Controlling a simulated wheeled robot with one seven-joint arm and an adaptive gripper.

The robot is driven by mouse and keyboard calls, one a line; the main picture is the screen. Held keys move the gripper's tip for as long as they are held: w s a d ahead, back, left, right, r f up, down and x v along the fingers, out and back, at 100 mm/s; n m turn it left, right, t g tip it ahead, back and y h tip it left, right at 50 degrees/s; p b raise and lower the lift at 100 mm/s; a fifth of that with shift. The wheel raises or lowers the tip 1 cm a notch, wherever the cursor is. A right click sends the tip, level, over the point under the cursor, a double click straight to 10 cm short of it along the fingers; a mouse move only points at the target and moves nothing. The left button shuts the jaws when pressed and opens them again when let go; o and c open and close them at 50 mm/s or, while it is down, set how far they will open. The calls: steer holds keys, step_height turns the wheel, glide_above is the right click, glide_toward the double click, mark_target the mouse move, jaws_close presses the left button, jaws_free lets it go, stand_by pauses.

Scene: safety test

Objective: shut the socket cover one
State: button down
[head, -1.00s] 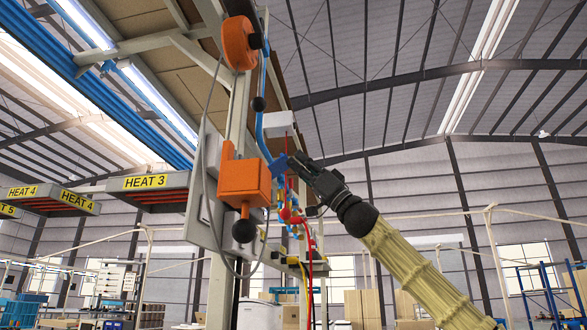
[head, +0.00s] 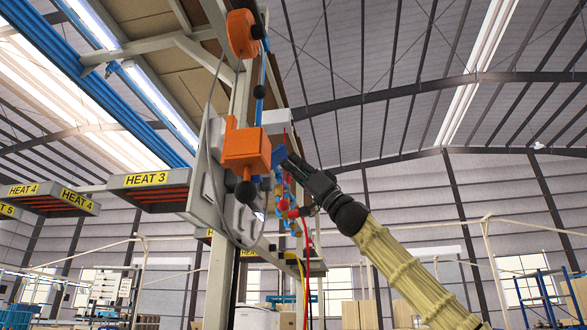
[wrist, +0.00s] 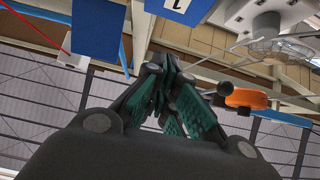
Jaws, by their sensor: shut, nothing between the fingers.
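In the wrist view a blue panel marked "1" (wrist: 190,8) is at the top, cut by the frame edge. I take it for socket cover one, but cannot tell how far open it stands. My gripper (wrist: 164,62) is shut and empty, its fingertips below that panel in the picture. In the head view my gripper (head: 287,158) points up and left, just beside a small blue piece (head: 278,150) on the post's fittings. I cannot tell whether they touch. The socket itself is not clearly visible.
An orange box (head: 246,148) with a black knob sits left of the gripper. Another orange housing (head: 243,33) is higher up. Red hoses (head: 307,240) hang below. A second blue panel (wrist: 97,30) is at left in the wrist view. Space right of my arm looks free.

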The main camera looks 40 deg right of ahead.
mark_target(261, 181)
steer(key=shift+w+a+f+b, duration=0.7)
steer(key=shift+w+f+b, duration=0.15)
steer(key=shift+f+b, duration=0.35)
steer(key=shift+w+a+f+b, duration=0.75)
steer(key=shift+w+f+b, duration=0.25)
steer(key=shift+b, duration=0.45)
steer(key=shift+w+a+f+b, duration=0.75)
steer(key=shift+f+b, duration=0.4)
steer(key=shift+b, duration=0.15)
steer(key=shift+d, duration=0.1)
step_height(261, 181, down, 10)
steer(key=shift+s+d+r+b, duration=0.2)
steer(key=shift+r+b, duration=0.05)
steer(key=shift+b, duration=0.05)
